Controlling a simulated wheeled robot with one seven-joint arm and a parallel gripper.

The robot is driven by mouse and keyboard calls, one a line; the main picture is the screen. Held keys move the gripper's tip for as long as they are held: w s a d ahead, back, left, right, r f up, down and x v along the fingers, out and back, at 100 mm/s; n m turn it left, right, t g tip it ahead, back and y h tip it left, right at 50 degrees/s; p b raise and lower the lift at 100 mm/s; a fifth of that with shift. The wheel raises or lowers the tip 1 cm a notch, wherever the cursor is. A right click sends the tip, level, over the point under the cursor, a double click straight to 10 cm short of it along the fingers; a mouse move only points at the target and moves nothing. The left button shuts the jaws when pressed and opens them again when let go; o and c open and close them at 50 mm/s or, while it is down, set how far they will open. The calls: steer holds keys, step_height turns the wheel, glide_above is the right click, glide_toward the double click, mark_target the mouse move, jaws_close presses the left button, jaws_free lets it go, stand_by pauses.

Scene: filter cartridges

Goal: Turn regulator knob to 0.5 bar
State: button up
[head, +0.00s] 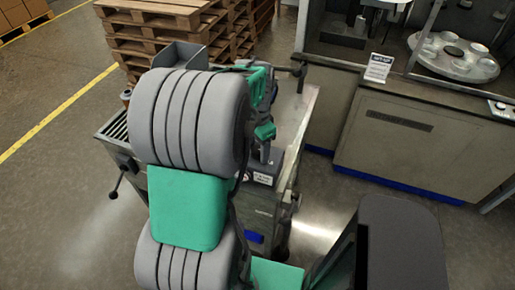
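My grey and teal arm fills the middle of the head view and covers much of a grey metal workstation (302,112). The end of my arm, with my gripper (264,153), is small and dark above the workstation, partly behind the arm links. Its fingers cannot be made out, nor whether it holds or touches anything. A dark box with a small white label (263,178) is just below it. I cannot make out the regulator knob or any pressure scale; they may be hidden behind my arm.
A grey cabinet machine (400,135) with a round turntable (455,58) and a sign (379,68) stands at the right. Stacked wooden pallets (150,30) are behind. A black-knobbed lever (116,187) sticks out at the workstation's left. The floor at the left is clear.

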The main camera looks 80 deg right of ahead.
mark_target(258, 146)
steer(key=shift+o, duration=0.2)
step_height(258, 146, up, 8)
steer(key=shift+f+b, duration=0.1)
steer(key=shift+b, duration=0.3)
steer(key=n, duration=0.1)
steer(key=d+n, duration=0.1)
steer(key=n, duration=0.1)
steer(key=shift+f+h, duration=0.2)
steer(key=shift+h, duration=0.1)
steer(key=a+f+n, duration=0.4)
steer(key=f, duration=0.1)
steer(key=shift+a+f+n, duration=0.2)
steer(key=shift+a+n, duration=0.2)
steer(key=w+a+n, duration=0.8)
steer(key=w+a, duration=0.5)
steer(key=w, duration=0.1)
steer(key=w+a+r+n+t, duration=0.1)
steer(key=w+a+n, duration=0.4)
steer(key=a, duration=0.7)
steer(key=w+a+r+n+t, duration=0.2)
steer(key=w+a+r+n, duration=0.2)
steer(key=a, duration=0.8)
steer(key=shift+w+n+t, duration=0.3)
steer(key=shift+w+n, duration=0.4)
steer(key=shift+w, duration=0.5)
